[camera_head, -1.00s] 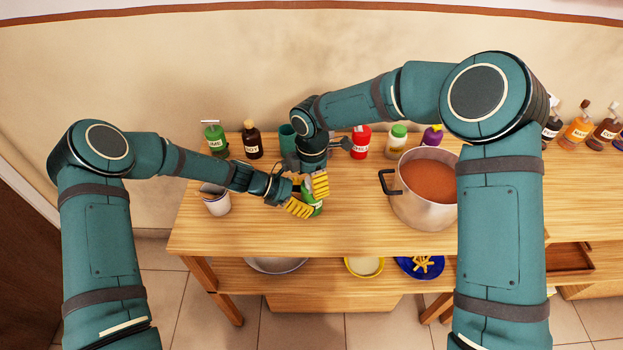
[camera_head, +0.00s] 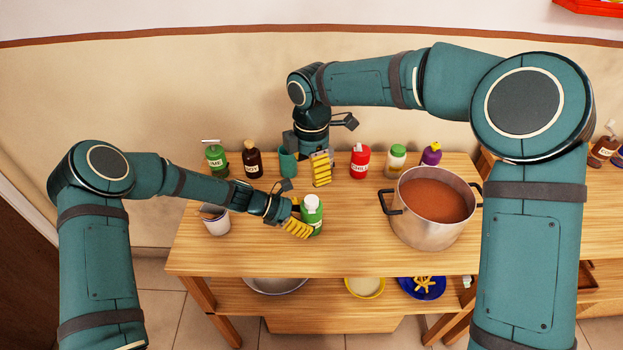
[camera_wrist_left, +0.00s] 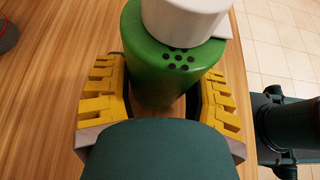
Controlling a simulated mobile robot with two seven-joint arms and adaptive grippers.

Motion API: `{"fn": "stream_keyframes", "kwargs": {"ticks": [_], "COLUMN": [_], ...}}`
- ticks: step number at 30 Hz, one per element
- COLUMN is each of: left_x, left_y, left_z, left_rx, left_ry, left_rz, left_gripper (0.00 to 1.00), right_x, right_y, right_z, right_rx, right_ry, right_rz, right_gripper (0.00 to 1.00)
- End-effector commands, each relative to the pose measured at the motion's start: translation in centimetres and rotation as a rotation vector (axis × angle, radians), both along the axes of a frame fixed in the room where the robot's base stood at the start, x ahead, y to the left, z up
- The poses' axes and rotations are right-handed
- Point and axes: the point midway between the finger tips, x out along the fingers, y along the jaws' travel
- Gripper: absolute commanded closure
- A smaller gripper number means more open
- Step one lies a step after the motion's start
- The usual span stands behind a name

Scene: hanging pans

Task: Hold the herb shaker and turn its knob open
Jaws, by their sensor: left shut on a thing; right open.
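The herb shaker (camera_head: 314,216) is green with a white knob (camera_head: 312,201) on top. It stands upright near the middle of the table, between the yellow fingers of my left gripper (camera_head: 299,226), which is shut on it. In the left wrist view, the green body (camera_wrist_left: 150,60) sits between both fingers, with the white knob (camera_wrist_left: 185,15) above it. A cluster of dark holes (camera_wrist_left: 181,60) is uncovered on the green top beside the knob. My right gripper (camera_head: 321,170) is open and empty, pointing down behind the shaker and apart from it.
A pot of reddish soup (camera_head: 430,236) stands to the right. Along the back are a green bottle (camera_head: 215,158), dark bottle (camera_head: 252,160), teal cup (camera_head: 287,163), red bottle (camera_head: 360,163), white-and-green jar (camera_head: 395,163) and purple bottle (camera_head: 431,157). A white cup (camera_head: 217,225) stands left. The front of the table is clear.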

Motion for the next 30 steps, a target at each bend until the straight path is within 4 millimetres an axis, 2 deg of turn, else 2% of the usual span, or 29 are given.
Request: {"fn": "stream_keyframes", "kwargs": {"ticks": [4, 14, 15, 17, 26, 30], "left_x": [0.0, -0.01, -0.01, -0.01, -0.01, 0.04], "left_y": [0.04, 0.03, 0.03, 0.03, 0.03, 0.66], "left_z": [-0.05, -0.05, -0.06, -0.06, -0.01, 0.31], "left_rx": [0.001, 0.001, 0.001, 0.001, 0.0, 0.001], "left_ry": [0.001, 0.001, 0.001, 0.001, 0.0, -0.001], "left_rz": [0.0, 0.0, 0.0, 0.0, 0.0, 0.002], "left_gripper": [0.79, 0.79, 0.32, 0.11, 0.09, 0.09], "right_x": [-0.02, -0.02, -0.02, -0.02, -0.02, -0.02], "right_y": [-0.01, 0.0, -0.01, 0.0, -0.01, -0.01], "right_z": [0.72, 0.73, 0.73, 0.72, 0.71, 0.71], "right_rx": [0.0, 0.001, 0.001, 0.001, 0.0, 0.001], "right_ry": [0.0, 0.0, 0.0, 0.0, 0.001, 0.0], "right_rz": [-0.001, 0.0, 0.0, 0.0, 0.0, 0.0], "right_gripper": [0.31, 0.31, 0.31, 0.31, 0.31, 0.31]}}
